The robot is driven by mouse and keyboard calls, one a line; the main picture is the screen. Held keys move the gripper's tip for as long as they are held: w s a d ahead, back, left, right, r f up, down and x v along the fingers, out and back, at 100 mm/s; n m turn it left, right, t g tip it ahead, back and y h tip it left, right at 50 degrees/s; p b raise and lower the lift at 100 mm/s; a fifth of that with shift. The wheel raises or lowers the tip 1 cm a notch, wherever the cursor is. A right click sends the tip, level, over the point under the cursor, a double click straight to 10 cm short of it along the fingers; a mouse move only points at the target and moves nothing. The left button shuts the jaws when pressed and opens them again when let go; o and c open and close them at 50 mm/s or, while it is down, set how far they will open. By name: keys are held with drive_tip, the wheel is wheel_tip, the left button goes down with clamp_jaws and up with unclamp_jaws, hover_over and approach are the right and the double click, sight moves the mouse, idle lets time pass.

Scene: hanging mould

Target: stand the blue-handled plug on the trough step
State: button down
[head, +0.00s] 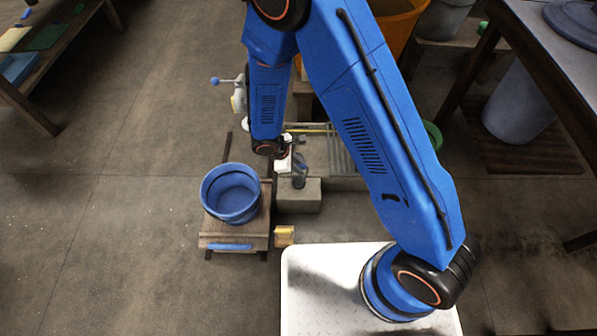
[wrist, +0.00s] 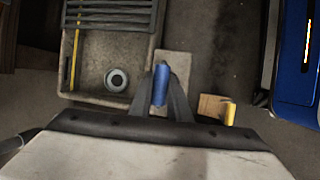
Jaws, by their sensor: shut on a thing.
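My gripper (wrist: 168,92) is shut on the blue handle of the plug (wrist: 160,84), which sits between the two dark fingers. In the wrist view the handle shows over the left part of the trough step (wrist: 174,64), a pale concrete block. The step also shows in the head view (head: 298,200), at the near end of the trough (head: 345,183).
A grey ring-shaped drain (wrist: 116,80) lies in the trough, left of the plug, below a slatted rack (wrist: 110,14). A blue bucket (head: 231,194) stands on a wooden stand (head: 236,240) left of the step. A yellow-edged block (head: 284,236) is in front.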

sight(298, 181)
drive_tip(key=shift+f, duration=1.8)
drive_tip(key=c, duration=1.7)
unclamp_jaws()
drive_tip(key=shift+f, duration=0.1)
drive_tip(key=shift+o, duration=0.2)
drive_tip(key=v, duration=1.2)
